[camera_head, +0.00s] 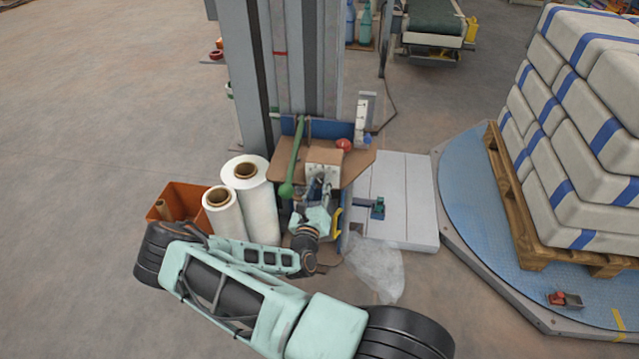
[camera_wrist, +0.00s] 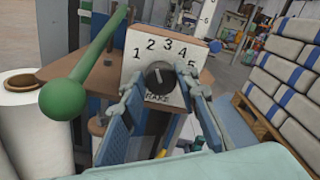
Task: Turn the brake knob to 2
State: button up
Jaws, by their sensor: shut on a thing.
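The fingers hide part of the panel's lower lettering. In the head view my gripper (camera_head: 321,186) is at the front of the panel box (camera_head: 323,158), and the knob is hidden.
A green ball-ended lever (camera_wrist: 66,98) stands close left of the panel. White film rolls (camera_head: 258,200) and an orange bin (camera_head: 183,203) are to the left. A red button (camera_head: 343,144) sits behind right. A pallet of sacks (camera_head: 575,125) is on the right.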

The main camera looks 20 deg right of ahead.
dwell(0.3)
jog(key=o, duration=1.1)
jog(key=shift+o, duration=0.2)
jog(key=v, duration=1.2)
jog(key=shift+r, duration=0.1)
